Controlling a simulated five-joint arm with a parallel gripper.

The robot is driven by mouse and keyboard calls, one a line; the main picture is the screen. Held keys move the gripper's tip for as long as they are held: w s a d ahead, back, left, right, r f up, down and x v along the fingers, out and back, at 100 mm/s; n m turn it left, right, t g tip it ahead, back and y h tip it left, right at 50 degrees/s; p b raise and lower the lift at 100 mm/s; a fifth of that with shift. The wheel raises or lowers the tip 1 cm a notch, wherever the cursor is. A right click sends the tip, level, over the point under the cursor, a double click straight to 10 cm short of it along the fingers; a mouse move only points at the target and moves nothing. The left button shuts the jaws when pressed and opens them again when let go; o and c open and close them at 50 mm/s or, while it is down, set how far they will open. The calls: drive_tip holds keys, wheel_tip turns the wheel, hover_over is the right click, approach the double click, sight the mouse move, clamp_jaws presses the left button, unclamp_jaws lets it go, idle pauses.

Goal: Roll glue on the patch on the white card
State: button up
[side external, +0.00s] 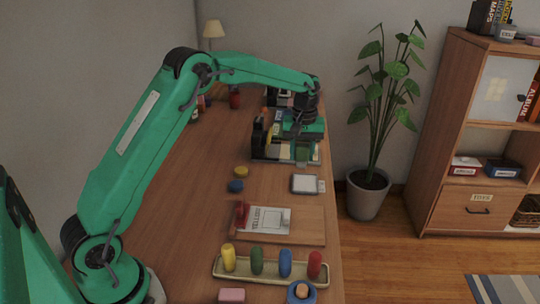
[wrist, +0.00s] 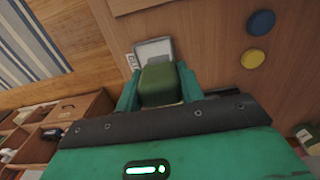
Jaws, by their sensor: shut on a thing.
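My gripper (side external: 302,145) is over the far part of the desk, beside the dark and green items there. In the wrist view my gripper (wrist: 160,92) has its two green fingers shut on a green block-like thing (wrist: 160,84). Its lower end is not clear, and I cannot tell whether it is a roller. The white card (side external: 265,220) lies on a wooden board (side external: 310,229) nearer the camera, with printed marks and a grey patch. A red thing (side external: 242,213) stands at its left edge. A white square pad in a grey frame (side external: 304,184) lies between gripper and board, and shows beyond the green thing in the wrist view (wrist: 153,48).
A tray (side external: 270,274) of yellow, green, blue and red pegs stands near the front. A pink block (side external: 232,295) and a blue round holder (side external: 301,294) lie before it. Yellow (side external: 241,171) and blue (side external: 236,186) discs lie left of the pad. The desk's left side is clear.

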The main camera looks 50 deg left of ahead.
drive_tip(key=shift+w+a+f, duration=0.25)
drive_tip(key=shift+w+f, duration=0.05)
drive_tip(key=shift+w, duration=0.4)
drive_tip(key=shift+w+a+f, duration=0.25)
drive_tip(key=shift+w, duration=0.4)
drive_tip(key=shift+w+a+f, duration=0.25)
drive_tip(key=shift+w+f, duration=0.05)
drive_tip(key=shift+w, duration=0.4)
drive_tip(key=shift+f, duration=0.1)
drive_tip(key=shift+f, duration=2.9)
drive_tip(key=shift+f, duration=0.65)
drive_tip(key=shift+r, duration=0.15)
wheel_tip(320, 180, up, 7)
idle(0.5)
idle(0.5)
